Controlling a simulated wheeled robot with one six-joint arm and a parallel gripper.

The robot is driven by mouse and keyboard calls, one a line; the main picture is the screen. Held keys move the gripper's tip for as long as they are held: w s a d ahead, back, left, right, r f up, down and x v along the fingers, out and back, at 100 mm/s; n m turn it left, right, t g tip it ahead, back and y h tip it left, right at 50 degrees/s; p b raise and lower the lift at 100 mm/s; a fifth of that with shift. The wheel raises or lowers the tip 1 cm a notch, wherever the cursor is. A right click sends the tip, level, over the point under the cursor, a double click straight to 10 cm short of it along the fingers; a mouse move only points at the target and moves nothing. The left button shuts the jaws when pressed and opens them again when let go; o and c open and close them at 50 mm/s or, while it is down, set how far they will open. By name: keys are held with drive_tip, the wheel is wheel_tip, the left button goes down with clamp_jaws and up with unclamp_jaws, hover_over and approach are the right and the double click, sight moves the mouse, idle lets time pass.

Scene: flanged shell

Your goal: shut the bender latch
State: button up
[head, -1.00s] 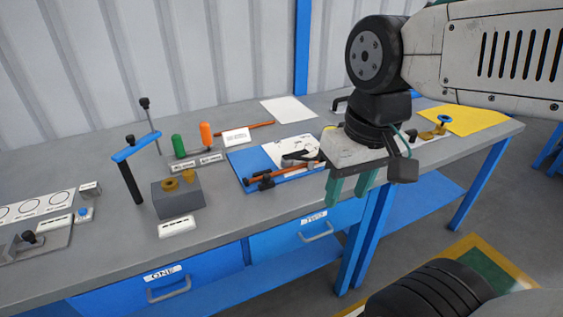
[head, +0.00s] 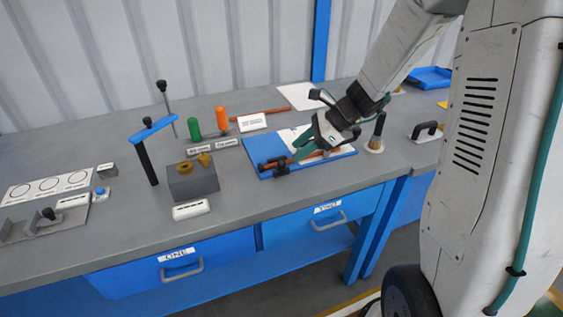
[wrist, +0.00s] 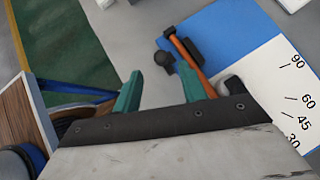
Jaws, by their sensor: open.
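The bender lies on a blue board (head: 262,152) at the middle of the bench, with a white angle sheet (wrist: 285,85) on it marked 90, 60, 45 and 30. A copper-orange rod (wrist: 190,62) lies across the board's left part beside a dark block (wrist: 190,48). A black round knob (wrist: 164,60) sits close by; whether it belongs to the latch I cannot tell. My gripper (head: 297,152) is over the board, its teal fingers pointing down-left. In the wrist view my gripper (wrist: 160,88) is open and empty, the knob beyond the gap. My gripper hides part of the bender.
Left of the board stand a grey block (head: 192,182) with brass pieces and a post with a blue arm (head: 146,138). Green (head: 194,130) and orange (head: 222,120) handles stand behind. A black-handled upright tool (head: 378,130) stands close right of my gripper.

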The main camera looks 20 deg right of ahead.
sight(282, 162)
drive_tip(key=x, duration=0.7)
drive_tip(key=shift+w+a+f, duration=0.1)
drive_tip(key=shift+a+f, duration=0.1)
drive_tip(key=shift+f, duration=0.05)
